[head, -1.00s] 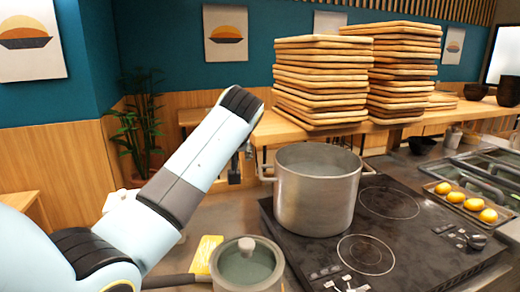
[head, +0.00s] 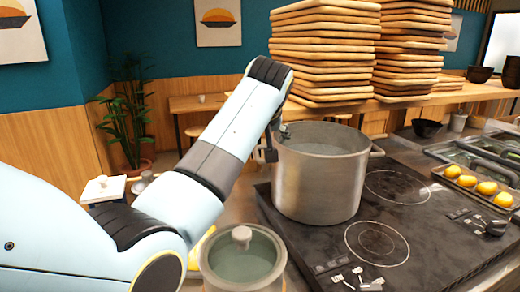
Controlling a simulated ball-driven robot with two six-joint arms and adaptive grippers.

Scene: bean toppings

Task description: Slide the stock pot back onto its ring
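The stock pot (head: 318,185) is a large steel pot with side handles, standing upright on the black cooktop (head: 400,250). One printed ring (head: 377,243) shows bare in front of the pot and another ring (head: 397,186) shows bare to its right. The surface under the pot is hidden. My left gripper (head: 272,148) is at the pot's left rim, by its left handle, partly hidden behind my arm. I cannot tell whether its fingers are open or shut. My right gripper is not in view.
A lidded saucepan (head: 243,262) stands left of the cooktop. Stacked wooden boards (head: 322,50) stand on the shelf behind the pot. A tray of yellow items (head: 478,188) lies to the right. Small control pieces (head: 362,280) sit at the cooktop's front edge.

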